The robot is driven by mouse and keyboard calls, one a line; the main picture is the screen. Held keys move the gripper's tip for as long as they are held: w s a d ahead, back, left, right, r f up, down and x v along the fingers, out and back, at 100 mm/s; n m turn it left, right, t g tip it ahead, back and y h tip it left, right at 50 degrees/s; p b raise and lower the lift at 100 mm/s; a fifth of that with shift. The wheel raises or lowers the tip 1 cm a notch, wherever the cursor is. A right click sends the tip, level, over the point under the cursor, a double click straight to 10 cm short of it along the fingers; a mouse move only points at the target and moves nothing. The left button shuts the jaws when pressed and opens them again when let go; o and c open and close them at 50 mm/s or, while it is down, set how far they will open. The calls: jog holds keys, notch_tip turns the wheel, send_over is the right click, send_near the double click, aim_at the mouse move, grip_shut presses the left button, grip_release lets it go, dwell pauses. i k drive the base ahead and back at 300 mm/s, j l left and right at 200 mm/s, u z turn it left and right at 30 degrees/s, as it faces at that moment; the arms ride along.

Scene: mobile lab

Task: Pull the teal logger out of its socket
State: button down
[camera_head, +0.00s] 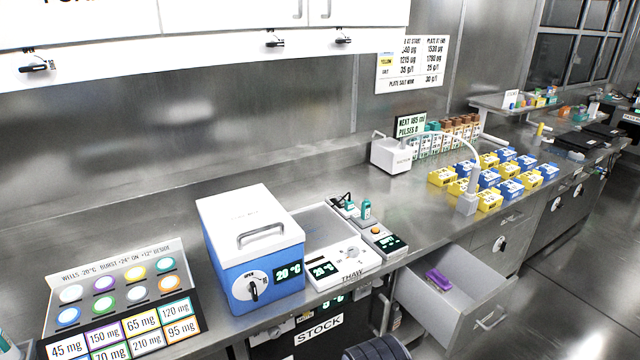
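A small teal logger (366,210) stands upright at the back of a small white device (382,238) with an orange button and a dark display. Its lower end is too small to make out, so I cannot tell how deep it sits in the socket. Another small teal piece (350,206) is just left of it, by a black clip or cable. My gripper is not in view.
A white THAW unit (340,262) and a blue box with a white lid (253,250) stand to the left. An open drawer (452,300) holding a purple object (438,280) juts out below the counter. Yellow and blue blocks (489,178) stand right.

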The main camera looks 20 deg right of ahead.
aim_at(365, 211)
jog(key=i+l+z, duration=0.25)
jog(key=i, duration=0.25)
jog(key=i+l+z, duration=0.2)
jog(key=i+l, duration=0.15)
jog(key=i, duration=0.2)
jog(key=i+l+z, duration=0.25)
jog(key=i, duration=0.25)
jog(key=j, duration=0.1)
